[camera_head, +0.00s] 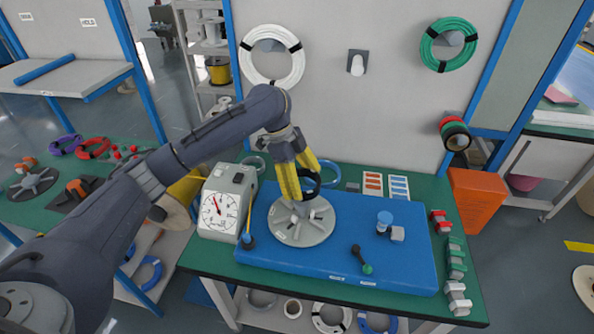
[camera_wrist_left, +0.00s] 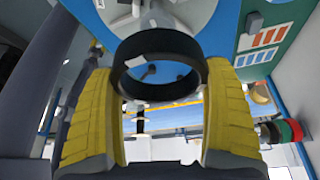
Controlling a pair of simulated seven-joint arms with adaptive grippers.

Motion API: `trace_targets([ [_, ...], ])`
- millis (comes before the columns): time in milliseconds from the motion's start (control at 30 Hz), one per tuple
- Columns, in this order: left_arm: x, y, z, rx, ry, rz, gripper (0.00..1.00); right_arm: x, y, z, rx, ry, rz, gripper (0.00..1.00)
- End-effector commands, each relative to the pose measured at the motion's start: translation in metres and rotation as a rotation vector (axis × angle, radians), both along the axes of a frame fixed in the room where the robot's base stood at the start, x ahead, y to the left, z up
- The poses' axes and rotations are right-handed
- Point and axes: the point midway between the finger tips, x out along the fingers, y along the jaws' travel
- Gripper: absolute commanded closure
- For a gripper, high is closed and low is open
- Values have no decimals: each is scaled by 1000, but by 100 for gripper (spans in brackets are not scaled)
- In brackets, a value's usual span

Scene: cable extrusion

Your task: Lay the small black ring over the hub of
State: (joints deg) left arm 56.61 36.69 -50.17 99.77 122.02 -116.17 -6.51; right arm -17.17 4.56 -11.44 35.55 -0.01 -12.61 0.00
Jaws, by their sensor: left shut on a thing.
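The small black ring (camera_head: 317,188) is between the yellow fingers of my left gripper (camera_head: 304,184). In the left wrist view the ring (camera_wrist_left: 160,92) spans the gap between the two fingertips, with its opening visible. The gripper is shut on it. Below it, a round grey disc (camera_head: 303,234) with a raised hub (camera_head: 299,210) lies on the blue mat (camera_head: 330,262). The ring appears above the hub and apart from the disc; the fingers partly hide the hub. My right gripper is in neither view.
A grey dial gauge (camera_head: 219,213) stands left of the disc.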

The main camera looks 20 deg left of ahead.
Motion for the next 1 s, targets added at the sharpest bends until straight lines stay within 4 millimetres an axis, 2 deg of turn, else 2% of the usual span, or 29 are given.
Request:
trace_targets([
  [267, 0, 0, -7, -1, 2, -64, 44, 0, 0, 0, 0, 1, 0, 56],
  [700, 1, 1, -36, -2, 1, -63, 44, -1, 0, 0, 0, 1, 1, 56],
  [1000, 1, 1, -43, -1, 0, -61, 44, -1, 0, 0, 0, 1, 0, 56],
])
